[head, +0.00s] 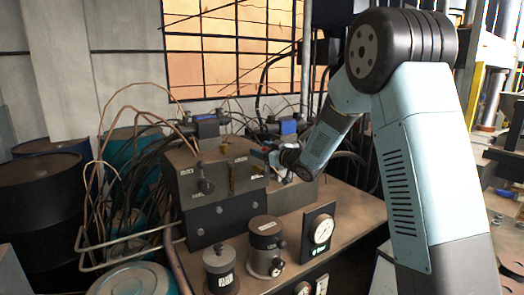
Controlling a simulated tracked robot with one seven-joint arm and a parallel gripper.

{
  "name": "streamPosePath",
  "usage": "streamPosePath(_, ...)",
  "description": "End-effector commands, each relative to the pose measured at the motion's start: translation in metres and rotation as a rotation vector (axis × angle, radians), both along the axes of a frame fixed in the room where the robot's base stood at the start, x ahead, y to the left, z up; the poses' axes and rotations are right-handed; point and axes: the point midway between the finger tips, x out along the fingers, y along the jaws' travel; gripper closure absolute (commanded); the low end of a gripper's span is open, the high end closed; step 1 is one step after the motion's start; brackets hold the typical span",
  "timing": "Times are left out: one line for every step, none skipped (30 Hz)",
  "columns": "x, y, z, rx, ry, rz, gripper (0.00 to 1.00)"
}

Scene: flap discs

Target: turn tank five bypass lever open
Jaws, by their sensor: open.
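A grey control box (225,178) stands on the bench and carries small pale labels, too small to read. I cannot tell which, if either, is the tank five bypass lever. My gripper (271,157) is at the box's right rear, apart from the black lever. It is open, small in view and partly lost against the clutter; I see nothing held in it.
Two grey cylindrical units (266,245) (219,270) and a gauge panel (319,231) stand at the bench front. Copper pipes and black cables crowd the left and back. A dark drum (40,200) stands at far left. The bench (352,207) is bare to the right.

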Motion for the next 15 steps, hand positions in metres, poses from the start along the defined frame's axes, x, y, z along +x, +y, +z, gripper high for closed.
streamPosePath(0.0019,0.0026,-0.0001,0.0,0.0,0.001,0.42)
streamPosePath(0.0027,0.0034,-0.0003,0.0,0.0,0.001,0.42)
streamPosePath(0.0034,0.0042,-0.0005,-0.001,0.001,0.001,0.42)
streamPosePath(0.0039,0.0046,-0.0005,0.0,0.001,0.0,0.42)
streamPosePath(0.0041,0.0048,-0.0006,0.0,0.001,0.0,0.42)
streamPosePath(0.0042,0.005,-0.0006,0.0,0.001,0.0,0.42)
streamPosePath(0.0043,0.005,-0.0006,0.0,0.001,0.0,0.42)
streamPosePath(0.0043,0.005,-0.0005,0.0,0.001,0.0,0.42)
streamPosePath(0.0041,0.005,-0.0005,0.0,0.002,0.001,0.42)
streamPosePath(0.0041,0.005,-0.0005,0.0,0.002,0.001,0.42)
streamPosePath(0.0041,0.0051,-0.0004,0.0,0.002,0.001,0.42)
streamPosePath(0.0041,0.0051,-0.0004,0.0,0.002,0.001,0.43)
streamPosePath(0.0041,0.0051,-0.0004,0.0,0.002,0.001,0.46)
streamPosePath(0.004,0.0051,-0.0003,0.0,0.002,0.001,0.48)
streamPosePath(0.004,0.0051,-0.0003,0.0,0.002,0.001,0.52)
